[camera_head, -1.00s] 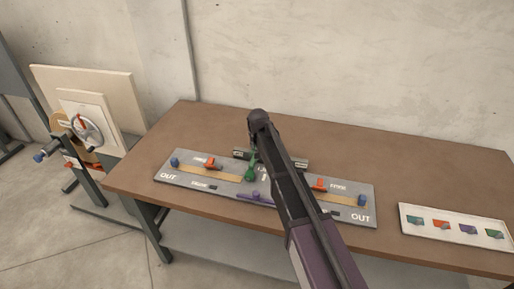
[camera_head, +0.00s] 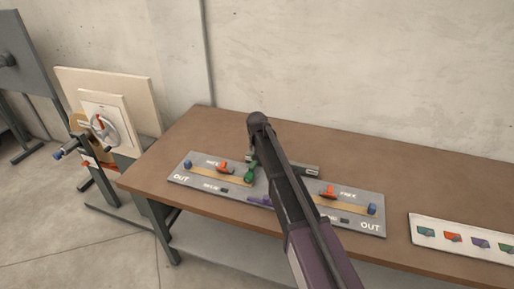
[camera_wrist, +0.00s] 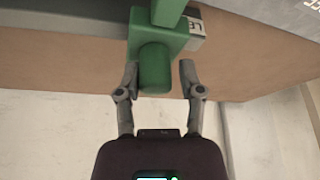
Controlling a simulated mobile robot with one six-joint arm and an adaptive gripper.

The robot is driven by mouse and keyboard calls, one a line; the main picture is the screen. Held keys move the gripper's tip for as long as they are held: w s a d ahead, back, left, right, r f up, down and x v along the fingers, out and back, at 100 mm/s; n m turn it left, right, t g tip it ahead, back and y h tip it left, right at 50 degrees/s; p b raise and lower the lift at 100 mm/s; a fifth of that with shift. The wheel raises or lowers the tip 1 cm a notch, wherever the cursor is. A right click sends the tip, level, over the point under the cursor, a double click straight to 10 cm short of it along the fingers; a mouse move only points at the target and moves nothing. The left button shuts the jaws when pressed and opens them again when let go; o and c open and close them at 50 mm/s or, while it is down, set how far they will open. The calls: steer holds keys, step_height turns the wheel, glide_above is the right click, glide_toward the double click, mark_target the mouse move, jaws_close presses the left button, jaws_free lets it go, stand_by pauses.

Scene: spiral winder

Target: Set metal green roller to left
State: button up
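The green roller (camera_head: 249,173) stands on the grey control board (camera_head: 205,192), left of its middle and right of the left red piece. My arm hides part of the board's middle. In the wrist view the roller's round green end (camera_wrist: 154,70) hangs from a green block, between the fingers of my gripper (camera_wrist: 160,78). The fingers are open. The left finger is close to the round end, and a gap shows at the right finger. I cannot tell if the left finger touches it.
Red pieces (camera_head: 222,168) (camera_head: 328,191) and blue knobs (camera_head: 187,164) (camera_head: 371,209) sit on both board halves. A white tray (camera_head: 420,245) with several coloured pieces lies at right. A winder with a handwheel (camera_head: 103,127) stands left. The table's back is clear.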

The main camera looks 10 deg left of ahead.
steer(key=shift+o, duration=1.3)
steer(key=shift+w+a, duration=0.15)
steer(key=shift+a, duration=0.3)
steer(key=shift+d, duration=0.25)
steer(key=shift+d, duration=0.15)
